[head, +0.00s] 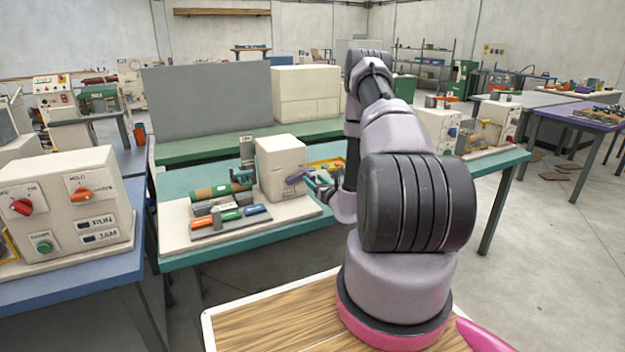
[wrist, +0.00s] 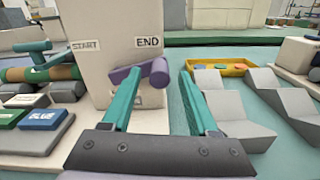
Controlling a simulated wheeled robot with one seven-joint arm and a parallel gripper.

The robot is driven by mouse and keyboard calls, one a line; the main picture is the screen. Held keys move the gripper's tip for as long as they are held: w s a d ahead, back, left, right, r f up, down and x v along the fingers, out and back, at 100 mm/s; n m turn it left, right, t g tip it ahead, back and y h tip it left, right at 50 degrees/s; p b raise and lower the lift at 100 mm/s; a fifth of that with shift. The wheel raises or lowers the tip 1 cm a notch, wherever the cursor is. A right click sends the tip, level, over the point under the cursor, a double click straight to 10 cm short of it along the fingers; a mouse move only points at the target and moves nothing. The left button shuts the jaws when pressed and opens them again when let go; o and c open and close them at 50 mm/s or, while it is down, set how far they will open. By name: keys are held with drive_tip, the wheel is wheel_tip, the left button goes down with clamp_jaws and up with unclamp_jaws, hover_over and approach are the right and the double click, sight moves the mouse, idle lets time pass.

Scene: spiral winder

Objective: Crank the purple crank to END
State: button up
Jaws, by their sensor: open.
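The purple crank (wrist: 158,71) is on the side of a cream box (head: 281,168). In the wrist view its round handle end shows between my teal fingers, nearer the left one. Its arm runs left behind the left finger, which partly hides it. The END label (wrist: 148,41) sits just above the handle; the START label (wrist: 85,45) is to the left. In the head view the crank (head: 295,178) shows at the box's right side. My gripper (wrist: 159,76) is open around the handle, not closed on it. I cannot tell whether either finger touches it.
Blue and other colored blocks (wrist: 43,118) lie left of the box, with a brown and green roll (head: 219,190) behind. A yellow tray (wrist: 217,67) and grey angled pieces (wrist: 225,105) are to the right. Another control box (head: 68,203) stands on the blue table at left.

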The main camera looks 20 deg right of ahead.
drive_tip(key=shift+w, duration=0.9)
clamp_jaws()
idle(0.8)
